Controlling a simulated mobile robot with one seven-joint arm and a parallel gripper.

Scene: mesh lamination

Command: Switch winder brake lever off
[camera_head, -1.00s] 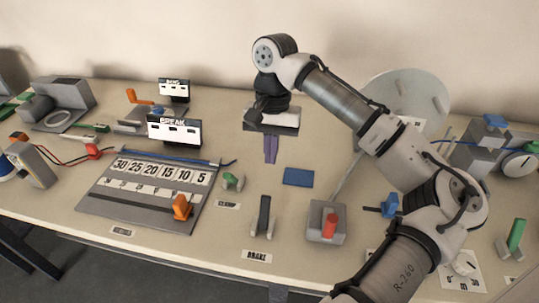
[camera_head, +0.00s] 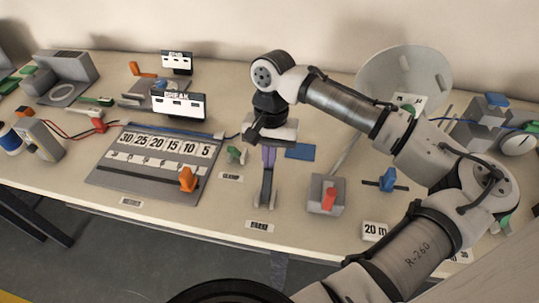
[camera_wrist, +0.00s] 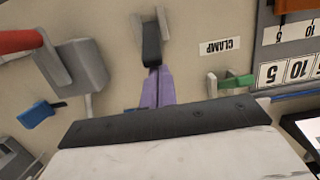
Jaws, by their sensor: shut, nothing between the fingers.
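The brake lever (camera_head: 265,193) stands in a grey bracket behind a small label (camera_head: 259,226) near the front of the table. In the wrist view its dark handle (camera_wrist: 151,45) sits between two pale bracket plates. My gripper (camera_head: 267,176) is low over the lever, with purple fingers closed together. In the wrist view the fingertips (camera_wrist: 153,72) are at the end of the dark handle. I cannot tell whether they touch it. The fingers hide part of the lever in the head view.
A green clamp lever (camera_head: 236,154) stands close on the left, with a numbered board (camera_head: 150,170) beyond it. A grey box with a red lever (camera_head: 329,198) is on the right. A blue pad (camera_head: 300,151) lies behind. Signs (camera_head: 178,103) stand at the back left.

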